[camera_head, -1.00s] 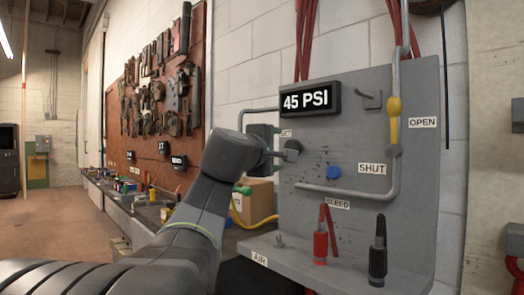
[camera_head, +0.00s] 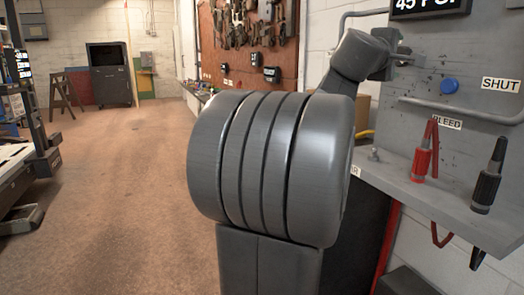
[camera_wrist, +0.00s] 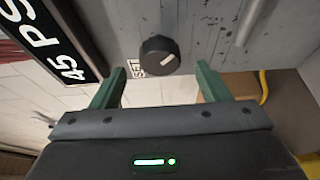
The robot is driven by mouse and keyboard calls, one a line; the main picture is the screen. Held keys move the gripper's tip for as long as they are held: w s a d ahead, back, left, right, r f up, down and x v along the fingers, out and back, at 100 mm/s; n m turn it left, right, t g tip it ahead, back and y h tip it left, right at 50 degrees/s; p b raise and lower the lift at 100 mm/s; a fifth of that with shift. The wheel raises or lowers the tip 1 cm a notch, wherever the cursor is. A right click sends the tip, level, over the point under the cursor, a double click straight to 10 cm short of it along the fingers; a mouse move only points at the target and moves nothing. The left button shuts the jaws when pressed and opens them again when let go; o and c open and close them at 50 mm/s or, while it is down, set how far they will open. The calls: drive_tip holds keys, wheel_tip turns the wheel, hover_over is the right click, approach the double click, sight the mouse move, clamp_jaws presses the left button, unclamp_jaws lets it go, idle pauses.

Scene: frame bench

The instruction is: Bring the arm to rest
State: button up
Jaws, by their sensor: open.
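My arm fills the middle of the head view, with its large grey ribbed link (camera_head: 270,165) closest and the forearm reaching to the grey panel (camera_head: 465,65) at the right. In the wrist view my gripper (camera_wrist: 160,70) has its two green fingers spread apart with nothing between them. A round black knob (camera_wrist: 158,55) with a white pointer mark sits on the panel ahead of the gap between the fingers. It seems clear of both fingers. In the head view the gripper is largely hidden behind the arm.
The panel carries a gauge reading 45 PSI (camera_wrist: 52,40), a blue button (camera_head: 449,86) and a pipe. A red-handled lead (camera_head: 422,160) and a black one (camera_head: 486,185) stand on its shelf. The floor (camera_head: 120,200) at the left is open, with a rack (camera_head: 35,130) at its edge.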

drive_tip(key=x, duration=0.5)
drive_tip(key=shift+w+d+p, duration=0.3)
drive_tip(key=shift+p, duration=0.05)
